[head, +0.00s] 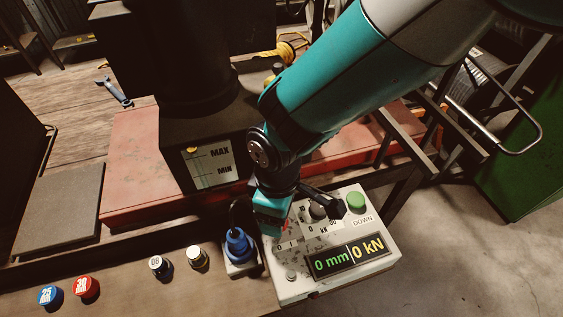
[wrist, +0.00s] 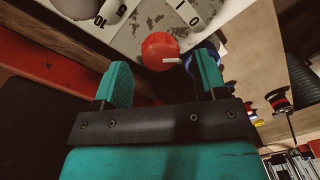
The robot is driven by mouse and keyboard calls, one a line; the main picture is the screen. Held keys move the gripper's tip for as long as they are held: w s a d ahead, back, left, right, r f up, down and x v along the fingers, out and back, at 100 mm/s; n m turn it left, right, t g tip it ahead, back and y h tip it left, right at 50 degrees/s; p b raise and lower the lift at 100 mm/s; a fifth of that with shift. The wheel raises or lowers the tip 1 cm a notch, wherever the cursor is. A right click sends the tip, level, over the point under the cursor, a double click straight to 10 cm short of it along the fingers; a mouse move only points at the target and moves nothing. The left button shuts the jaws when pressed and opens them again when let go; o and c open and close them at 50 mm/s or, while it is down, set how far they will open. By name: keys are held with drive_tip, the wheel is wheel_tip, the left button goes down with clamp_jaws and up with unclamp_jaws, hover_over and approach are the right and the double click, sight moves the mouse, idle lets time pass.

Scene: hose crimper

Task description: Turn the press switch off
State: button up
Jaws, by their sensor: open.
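The press switch is a red round knob (wrist: 160,48) with a white pointer mark, on the pale control box (head: 293,291). In the wrist view it lies just beyond and between my fingertips, its mark toward the picture's right. The labels 0 and I are printed beside it; I cannot tell which one the mark points at. In the head view my gripper (head: 291,214) hides most of the knob. My gripper, also in the wrist view (wrist: 163,75), is open with teal fingers. I cannot tell whether a finger touches the knob.
The box also carries a green DOWN button (head: 355,201), a black knob (head: 318,211) and a display (head: 347,257) reading 0 mm and 0 kN. A blue fitting (head: 238,246) stands close left of the box. Red and blue caps (head: 86,287) lie farther left on the bench.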

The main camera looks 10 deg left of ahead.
wheel_tip(320, 180, up, 15)
drive_tip(key=b, duration=0.2)
drive_tip(key=shift+w+r, duration=0.15)
drive_tip(key=shift+w, duration=0.25)
drive_tip(key=shift+d, duration=0.15)
drive_tip(key=d+r+m+y, duration=0.1)
drive_tip(key=d+r+m, duration=0.15)
drive_tip(key=d, duration=0.45)
drive_tip(key=d+r+m+y, duration=0.1)
drive_tip(key=d+r+m, duration=0.15)
drive_tip(key=d, duration=0.45)
drive_tip(key=s+d+m+y, duration=0.2)
drive_tip(key=s+d+m, duration=0.3)
drive_tip(key=d, duration=0.3)
drive_tip(key=shift+s+d+f+t, duration=0.2)
drive_tip(key=shift+s+d+t, duration=0.1)
